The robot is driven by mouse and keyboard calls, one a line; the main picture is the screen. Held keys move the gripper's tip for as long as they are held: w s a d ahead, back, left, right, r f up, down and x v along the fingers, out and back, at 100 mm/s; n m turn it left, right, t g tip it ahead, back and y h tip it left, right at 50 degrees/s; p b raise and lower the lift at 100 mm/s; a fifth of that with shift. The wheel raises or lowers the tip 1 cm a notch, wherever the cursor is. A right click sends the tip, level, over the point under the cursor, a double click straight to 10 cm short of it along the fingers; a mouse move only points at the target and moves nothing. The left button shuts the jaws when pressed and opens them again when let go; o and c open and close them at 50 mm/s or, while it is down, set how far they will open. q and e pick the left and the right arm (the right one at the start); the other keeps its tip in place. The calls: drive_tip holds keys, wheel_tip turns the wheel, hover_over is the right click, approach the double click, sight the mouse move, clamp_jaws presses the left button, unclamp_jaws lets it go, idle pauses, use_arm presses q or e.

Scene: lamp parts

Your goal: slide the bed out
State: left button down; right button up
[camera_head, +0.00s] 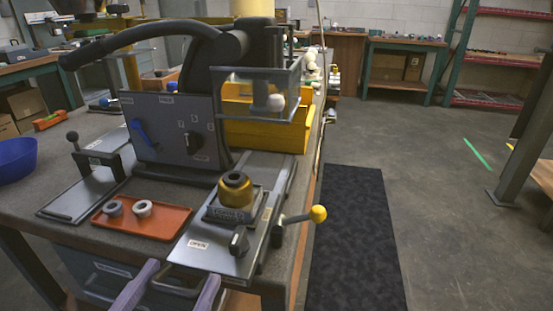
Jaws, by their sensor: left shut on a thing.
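The bed (190,252) is a flat metal plate with an OPEN label, at the front of a dark machine (170,125) on the bench. A brass-coloured ring piece (237,189) sits upright on a dark block on the bed. A grey handle (180,288) shows at the bed's front end, low in the view. My left gripper (170,292) shows as two lavender fingers at the bottom edge, one on each side of this handle, shut on it. Its palm is out of frame. My right gripper is not in view.
A lever with a yellow ball (318,214) sticks out right of the bed. A blue bowl (16,160) is at the far left. The floor around the dark mat (352,240) is clear.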

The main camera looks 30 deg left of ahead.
use_arm(q)
drive_tip(key=shift+s, duration=0.55)
drive_tip(key=shift+c, duration=0.8)
unclamp_jaws()
drive_tip(key=shift+o, duration=0.8)
drive_tip(key=shift+s, duration=0.25)
drive_tip(key=shift+w, duration=0.1)
drive_tip(key=v, duration=1)
drive_tip(key=shift+b, duration=0.4)
drive_tip(key=shift+d, duration=0.1)
